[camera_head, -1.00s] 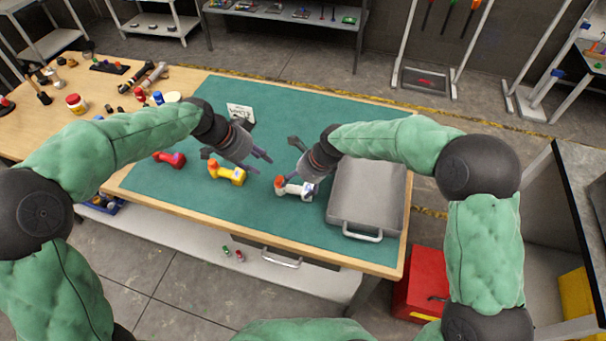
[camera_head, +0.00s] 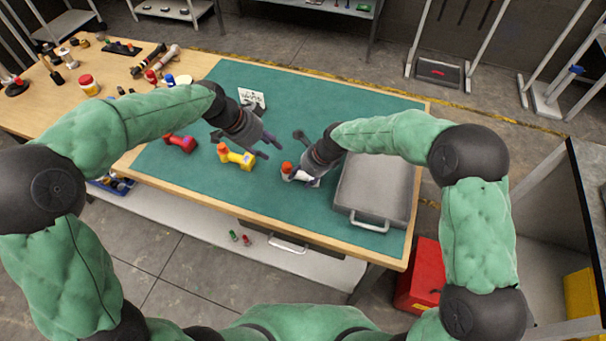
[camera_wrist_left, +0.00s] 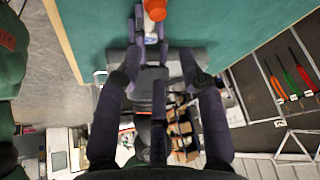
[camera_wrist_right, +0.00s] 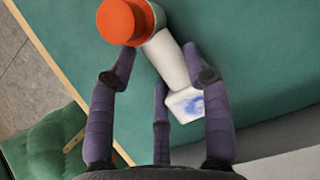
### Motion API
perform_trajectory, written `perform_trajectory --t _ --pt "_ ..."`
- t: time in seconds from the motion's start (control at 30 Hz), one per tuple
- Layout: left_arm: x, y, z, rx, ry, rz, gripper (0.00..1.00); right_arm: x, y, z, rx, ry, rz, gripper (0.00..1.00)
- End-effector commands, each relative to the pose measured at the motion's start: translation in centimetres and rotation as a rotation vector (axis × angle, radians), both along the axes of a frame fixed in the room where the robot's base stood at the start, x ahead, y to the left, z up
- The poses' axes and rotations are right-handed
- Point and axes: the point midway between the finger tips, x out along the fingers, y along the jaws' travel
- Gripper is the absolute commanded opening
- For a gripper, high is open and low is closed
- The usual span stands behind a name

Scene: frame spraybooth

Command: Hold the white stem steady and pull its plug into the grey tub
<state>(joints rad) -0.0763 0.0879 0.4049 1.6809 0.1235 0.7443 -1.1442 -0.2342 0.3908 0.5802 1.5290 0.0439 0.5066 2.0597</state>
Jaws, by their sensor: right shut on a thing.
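The white stem (camera_head: 306,178) lies on the green mat, with an orange-red plug (camera_head: 287,167) in its left end. My right gripper (camera_wrist_right: 160,58) has its fingers around the white body, which also shows in the right wrist view (camera_wrist_right: 171,66), and is shut on it. The plug sticks out past the fingers. My left gripper (camera_head: 266,148) is open and empty, above the mat between the yellow stem and the white one; the plug shows ahead of its fingers in the left wrist view (camera_wrist_left: 155,9). The grey tub (camera_head: 374,190) stands just right of the white stem.
A yellow stem (camera_head: 239,157) with an orange plug and a red stem (camera_head: 180,144) lie to the left on the mat. A white card (camera_head: 252,97) stands behind. Jars and tools crowd the wooden left end. The front strip of mat is clear.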

Motion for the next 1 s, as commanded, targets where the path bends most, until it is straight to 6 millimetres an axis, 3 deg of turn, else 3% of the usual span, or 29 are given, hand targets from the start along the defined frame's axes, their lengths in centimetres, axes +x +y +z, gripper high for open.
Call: perform_trajectory --t 0.73,1.0 --pt "0.5 -1.8 0.1 0.191 0.124 0.19 0.54 0.0 0.0 0.0 0.0 0.0 0.0 0.1" --pt "0.9 -2.3 -2.6 0.195 0.128 0.196 0.54 0.0 0.0 0.0 0.0 0.0 0.0 0.1"
